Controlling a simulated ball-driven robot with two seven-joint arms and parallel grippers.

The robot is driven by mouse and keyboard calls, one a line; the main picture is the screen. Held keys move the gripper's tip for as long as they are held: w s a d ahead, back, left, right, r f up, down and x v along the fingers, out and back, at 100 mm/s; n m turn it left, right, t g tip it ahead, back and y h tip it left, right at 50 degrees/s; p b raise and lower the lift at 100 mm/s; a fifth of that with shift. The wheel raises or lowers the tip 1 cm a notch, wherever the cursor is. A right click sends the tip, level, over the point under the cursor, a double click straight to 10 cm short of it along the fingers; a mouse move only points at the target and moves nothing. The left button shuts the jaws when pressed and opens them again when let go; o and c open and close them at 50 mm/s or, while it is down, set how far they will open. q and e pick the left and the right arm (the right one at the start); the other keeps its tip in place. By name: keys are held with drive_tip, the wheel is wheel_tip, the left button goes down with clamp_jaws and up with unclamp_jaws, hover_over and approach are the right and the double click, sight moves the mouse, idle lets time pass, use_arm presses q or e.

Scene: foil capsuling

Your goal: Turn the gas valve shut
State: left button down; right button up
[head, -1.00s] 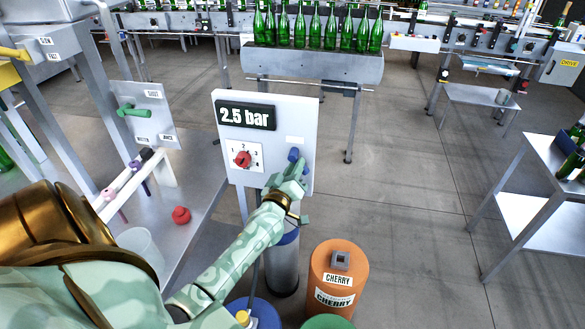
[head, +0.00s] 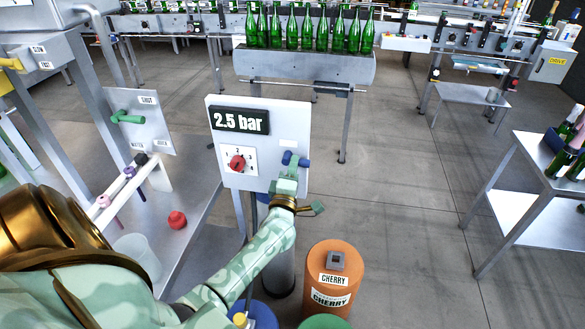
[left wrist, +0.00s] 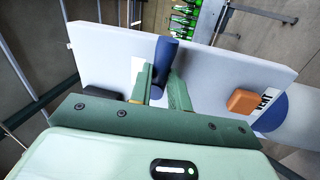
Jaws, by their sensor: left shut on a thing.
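The valve is a blue handle (head: 304,163) on the front of a white panel (head: 298,120), on its lower right side. It lies roughly crosswise in the head view. My left gripper (head: 289,172) is shut on this handle, with the wrist below it and partly covering it. In the left wrist view the blue handle (left wrist: 166,52) stands between the two green fingers (left wrist: 160,87). The panel carries a display (head: 240,121) reading 2.5 bar and a red dial knob (head: 237,163) with numbers. My right gripper is in neither view.
An orange drum (head: 335,262) labelled CHERRY stands below right of the panel. A metal table (head: 200,205) at left holds a red knob-like object (head: 177,220) and a clear container. Green bottles (head: 310,30) stand behind. Open floor lies to the right.

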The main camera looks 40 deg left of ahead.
use_arm(q)
drive_tip(key=shift+n, duration=0.7)
drive_tip(key=c, duration=1.3)
unclamp_jaws()
drive_tip(key=shift+r, duration=0.1)
drive_tip(key=shift+s, duration=0.1)
drive_tip(key=v, duration=1.6)
drive_tip(key=shift+d, duration=0.25)
